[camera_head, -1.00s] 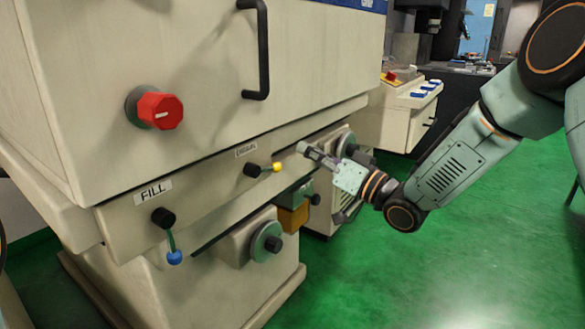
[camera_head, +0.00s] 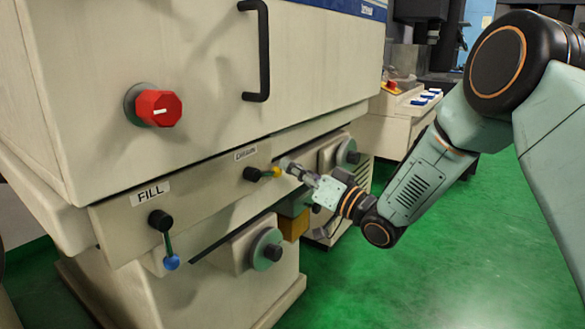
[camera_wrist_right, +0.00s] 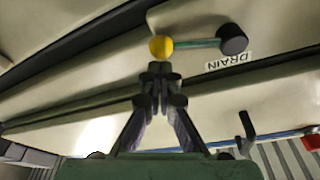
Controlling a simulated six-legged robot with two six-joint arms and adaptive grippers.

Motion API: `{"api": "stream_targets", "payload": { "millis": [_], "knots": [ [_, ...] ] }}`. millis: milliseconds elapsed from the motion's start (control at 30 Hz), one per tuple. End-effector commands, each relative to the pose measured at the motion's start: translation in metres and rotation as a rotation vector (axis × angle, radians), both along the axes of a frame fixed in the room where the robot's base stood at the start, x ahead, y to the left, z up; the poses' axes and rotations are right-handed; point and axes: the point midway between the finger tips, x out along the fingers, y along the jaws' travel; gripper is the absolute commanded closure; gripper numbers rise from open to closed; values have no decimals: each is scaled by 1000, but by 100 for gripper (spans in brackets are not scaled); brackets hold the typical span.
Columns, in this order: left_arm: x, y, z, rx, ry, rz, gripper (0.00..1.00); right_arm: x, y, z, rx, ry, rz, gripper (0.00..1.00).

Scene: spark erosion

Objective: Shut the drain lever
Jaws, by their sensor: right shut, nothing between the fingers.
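The drain lever has a black hub (camera_head: 251,174) and a yellow ball knob (camera_head: 277,172), and its rod points right, roughly level, under a small label. In the right wrist view the yellow knob (camera_wrist_right: 161,47) is just beyond my fingertips, with the hub (camera_wrist_right: 232,39) to its right beside the DRAIN label (camera_wrist_right: 228,61). My right gripper (camera_head: 287,164) is shut and empty, with its tips right beside the knob; I cannot tell whether they touch. In the right wrist view the closed fingers (camera_wrist_right: 159,68) show in the middle. My left gripper is not in view.
The FILL lever (camera_head: 168,245) with a blue knob hangs down at the lower left. A red dial (camera_head: 158,108) and a black door handle (camera_head: 262,50) are above. A round handwheel (camera_head: 267,249) sticks out below. Green floor (camera_head: 430,270) lies open at the right.

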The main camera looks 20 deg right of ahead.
Motion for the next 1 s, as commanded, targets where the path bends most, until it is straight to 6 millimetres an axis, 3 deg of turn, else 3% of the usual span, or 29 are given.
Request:
{"api": "stream_targets", "payload": {
  "millis": [667, 1000],
  "knots": [
    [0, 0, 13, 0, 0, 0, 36, -2, 2, -13, 133, 107, 1, 100],
    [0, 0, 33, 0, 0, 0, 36, -7, 9, -33, 351, 280, 2, 100]
  ]
}}
